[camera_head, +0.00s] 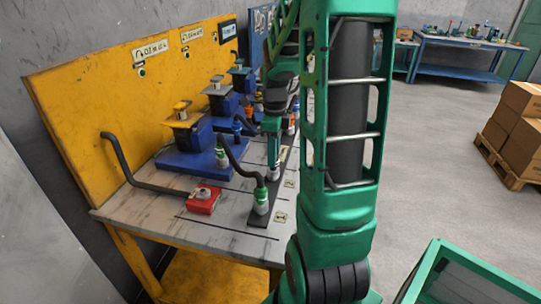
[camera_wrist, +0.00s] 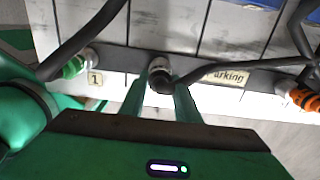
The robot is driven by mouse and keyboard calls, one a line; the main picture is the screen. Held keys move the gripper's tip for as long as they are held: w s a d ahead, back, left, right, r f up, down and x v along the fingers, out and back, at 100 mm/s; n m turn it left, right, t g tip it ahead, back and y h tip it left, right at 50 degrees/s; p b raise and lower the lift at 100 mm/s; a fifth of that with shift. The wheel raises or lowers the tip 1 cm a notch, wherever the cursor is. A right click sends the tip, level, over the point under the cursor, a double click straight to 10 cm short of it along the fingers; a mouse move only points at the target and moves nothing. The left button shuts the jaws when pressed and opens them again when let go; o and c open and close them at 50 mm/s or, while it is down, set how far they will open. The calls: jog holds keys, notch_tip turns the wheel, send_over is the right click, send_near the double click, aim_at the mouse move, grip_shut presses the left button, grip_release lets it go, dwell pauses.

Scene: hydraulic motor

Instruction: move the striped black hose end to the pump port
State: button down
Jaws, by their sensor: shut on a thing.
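In the wrist view my gripper (camera_wrist: 165,79) has its two fingers closed around a black hose end (camera_wrist: 160,83) with a pale metal collar. The collar is at the dark strip by the "Parking" label; I cannot tell whether it still touches the strip. Stripes are too small to make out. In the head view my gripper (camera_head: 272,168) points down over the strip (camera_head: 262,220), with my arm hiding much behind it. Blue pumps (camera_head: 190,134) stand in a row on the table; the target port is not clearly visible.
A green-collared hose end (camera_head: 261,201) stands on the strip, also at left in the wrist view (camera_wrist: 73,67). An orange-collared one (camera_wrist: 305,99) is at right. A red block (camera_head: 203,200) and a bent black pipe (camera_head: 120,160) are on the table (camera_head: 160,212), before a yellow panel (camera_head: 95,95).

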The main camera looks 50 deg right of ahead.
jog(key=shift+r, duration=0.35)
jog(key=shift+r, duration=0.1)
jog(key=shift+r, duration=1.3)
jog(key=c, duration=2.3)
grip_release()
grip_shut()
notch_tip(320, 180, up, 9)
jog(key=shift+f, duration=0.2)
